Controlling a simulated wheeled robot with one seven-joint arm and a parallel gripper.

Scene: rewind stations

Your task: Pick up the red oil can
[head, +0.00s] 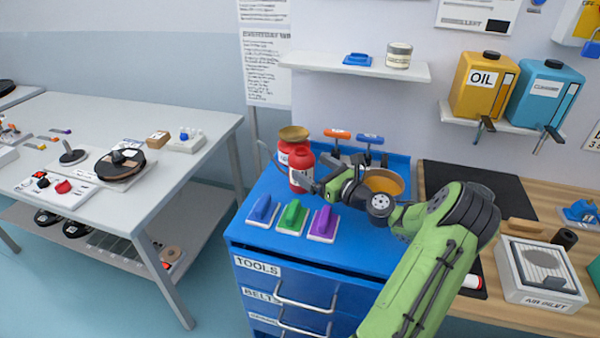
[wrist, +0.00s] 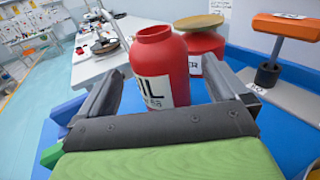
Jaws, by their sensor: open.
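The red oil can (head: 301,167) stands upright on the blue cabinet top, with a white label. In the wrist view the oil can (wrist: 158,62) has an open round neck and a label partly reading "IL". My gripper (head: 317,186) is low beside the can, at its right. In the wrist view my gripper (wrist: 163,85) is open, with one finger on each side of the can. The palm hides the can's base. I cannot tell whether the fingers touch it.
A second red can (wrist: 206,43) with a tan disc (wrist: 198,22) on top stands close behind the oil can. Blue, green and purple handled blocks (head: 292,217) line the front. Orange- and blue-handled tools (head: 338,134) and an orange-filled bowl (head: 384,181) are at the right.

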